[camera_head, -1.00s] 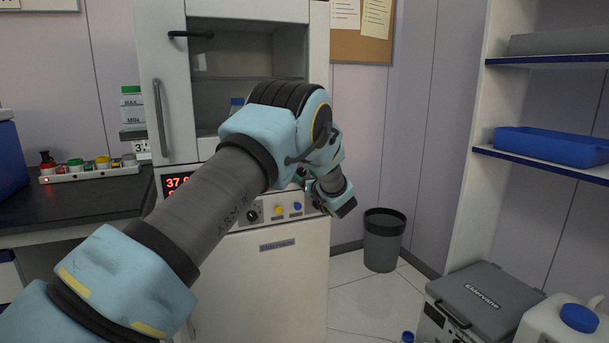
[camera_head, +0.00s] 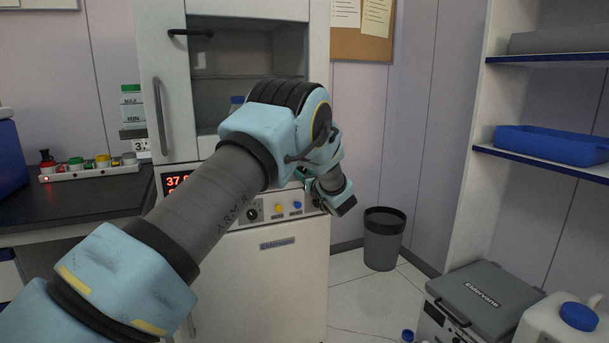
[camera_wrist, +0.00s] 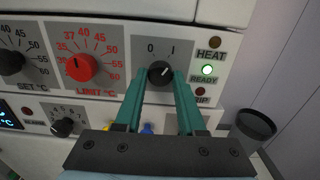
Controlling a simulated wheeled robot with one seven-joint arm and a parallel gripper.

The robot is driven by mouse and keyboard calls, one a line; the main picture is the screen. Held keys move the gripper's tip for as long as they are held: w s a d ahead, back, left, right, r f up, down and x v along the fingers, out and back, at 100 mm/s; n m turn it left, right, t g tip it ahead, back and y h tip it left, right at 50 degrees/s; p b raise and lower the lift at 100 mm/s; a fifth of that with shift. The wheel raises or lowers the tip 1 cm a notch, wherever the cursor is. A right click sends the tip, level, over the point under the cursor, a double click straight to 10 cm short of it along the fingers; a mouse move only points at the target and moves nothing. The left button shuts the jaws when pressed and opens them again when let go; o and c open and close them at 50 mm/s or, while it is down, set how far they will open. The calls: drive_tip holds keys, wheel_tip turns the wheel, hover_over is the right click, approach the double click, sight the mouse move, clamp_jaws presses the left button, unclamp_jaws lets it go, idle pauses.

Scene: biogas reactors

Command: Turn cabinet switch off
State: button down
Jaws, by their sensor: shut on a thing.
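The cabinet (camera_head: 290,285) is a tall white unit with a glass-fronted upper part and a control panel, partly behind my arm in the head view. In the wrist view, the cabinet switch (camera_wrist: 159,70) is a black round knob on a grey plate marked 0 at left and 1 at right. Its pale pointer line leans up and to the right, toward the 1. My gripper (camera_wrist: 160,78) has its two green fingers on either side of the knob, shut on it. The switch is hidden behind my arm in the head view.
HEAT and TRIP lamps look dark. A grey bin (camera_head: 384,240) stands on the floor to the right. A dark counter (camera_head: 75,205) is at left.

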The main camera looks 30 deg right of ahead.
drive_tip(key=shift+f+b, duration=0.2)
drive_tip(key=shift+b, duration=0.5)
drive_tip(key=n+b, duration=1.2)
drive_tip(key=b, duration=1)
drive_tip(key=shift+d+r+b, duration=0.1)
drive_tip(key=shift+b, duration=0.3)
drive_tip(key=shift+r, duration=0.1)
drive_tip(key=c, duration=0.5)
unclamp_jaws()
drive_tip(key=shift+s, duration=0.1)
drive_tip(key=s+a, duration=0.1)
drive_tip(key=s, duration=0.9)
drive_tip(key=shift+s+a, duration=0.2)
drive_tip(key=shift+s, duration=0.1)
